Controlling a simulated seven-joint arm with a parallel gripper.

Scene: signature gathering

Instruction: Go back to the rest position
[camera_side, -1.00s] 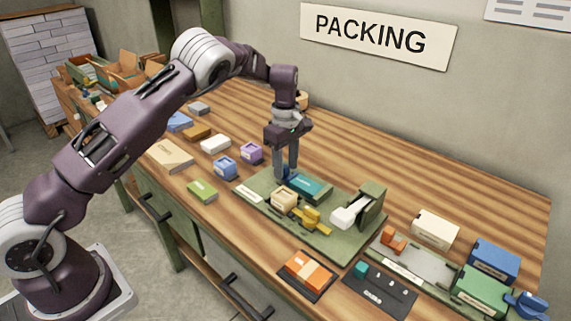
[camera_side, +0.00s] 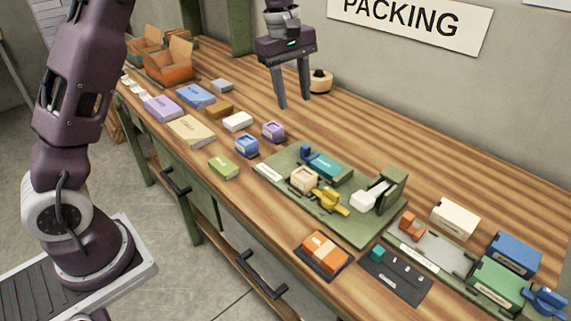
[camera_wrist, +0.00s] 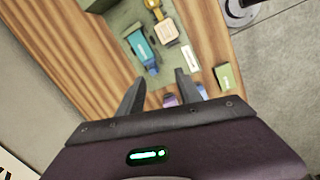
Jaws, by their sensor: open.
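My gripper (camera_side: 291,87) is open and empty. In the side view it hangs high above the back part of the wooden table, fingers pointing down. In the wrist view its two fingers (camera_wrist: 160,92) are spread apart with nothing between them. The green tray (camera_side: 365,232) is below and to the right of it, apart from it. On the tray are a teal block (camera_side: 326,166), a small blue piece (camera_side: 306,152), a cream block (camera_side: 304,179), a yellow piece (camera_side: 328,200) and a white piece (camera_side: 370,196) at a green upright holder (camera_side: 393,188).
A purple box (camera_side: 273,131), a blue box (camera_side: 247,146), a green box (camera_side: 223,168) and a white box (camera_side: 238,121) lie left of the tray. A tape roll (camera_side: 320,82) sits near the wall behind my gripper. Cardboard boxes (camera_side: 168,65) stand at the far left. The table's back right is clear.

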